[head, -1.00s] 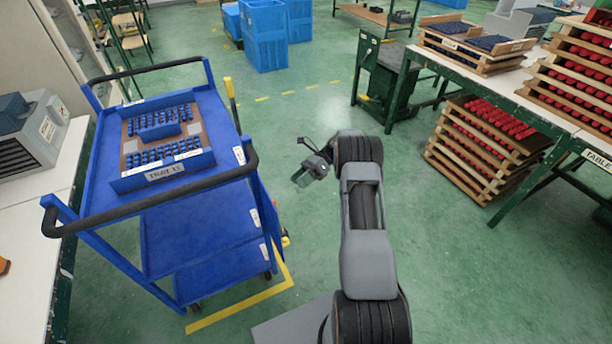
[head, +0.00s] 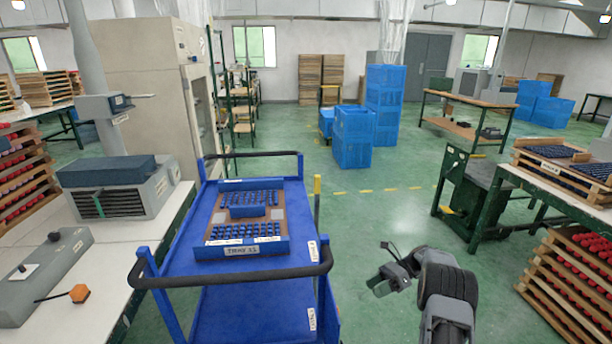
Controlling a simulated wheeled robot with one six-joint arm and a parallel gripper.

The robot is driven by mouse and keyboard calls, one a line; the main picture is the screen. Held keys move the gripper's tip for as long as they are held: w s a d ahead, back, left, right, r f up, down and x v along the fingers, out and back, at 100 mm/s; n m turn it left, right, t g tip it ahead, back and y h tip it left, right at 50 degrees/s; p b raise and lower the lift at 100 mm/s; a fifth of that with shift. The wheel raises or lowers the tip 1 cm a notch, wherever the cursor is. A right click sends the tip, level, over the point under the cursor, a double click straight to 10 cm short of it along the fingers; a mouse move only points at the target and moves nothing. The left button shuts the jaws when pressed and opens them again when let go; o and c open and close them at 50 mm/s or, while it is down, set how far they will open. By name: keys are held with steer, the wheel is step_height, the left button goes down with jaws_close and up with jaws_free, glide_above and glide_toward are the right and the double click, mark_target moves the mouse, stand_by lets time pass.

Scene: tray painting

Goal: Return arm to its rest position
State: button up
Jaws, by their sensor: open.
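My arm shows at the lower right of the head view, folded up in front of my body. My gripper (head: 388,281) is at its end, pointing left, to the right of the blue cart (head: 235,300). It is open, holds nothing and touches nothing. A tray (head: 240,250) labelled as a numbered tray, with rows of small blue parts, lies on the cart's top shelf.
A white bench (head: 75,285) with a grey machine (head: 120,190) stands left of the cart. Green-legged tables (head: 560,195) with trays and a stack of red-part trays (head: 570,280) stand at right. Blue crates (head: 352,140) stand farther back. Green floor (head: 370,225) ahead is clear.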

steer(key=s+f+n+h+p, duration=0.1)
steer(key=s+f+n+h, duration=0.1)
steer(key=s+n+h, duration=0.35)
steer(key=s+a+r+n+t+h+p, duration=0.3)
steer(key=s+r+n, duration=0.4)
steer(key=r, duration=0.7)
steer(key=s+a+r+n+t+h+p, duration=0.3)
steer(key=s+a+r+n+h+p, duration=0.2)
steer(key=s+r, duration=0.7)
step_height(320, 180, up, 3)
steer(key=a+n+p, duration=0.1)
steer(key=a+n, duration=0.1)
steer(key=n, duration=0.1)
steer(key=shift+a+r+t, duration=0.15)
steer(key=shift+a+t, duration=0.05)
steer(key=shift+t, duration=0.1)
steer(key=shift+a+r+n, duration=0.2)
steer(key=shift+r+n, duration=0.05)
steer(key=shift+r, duration=0.1)
steer(key=shift+c, duration=0.5)
steer(key=shift+d, duration=0.1)
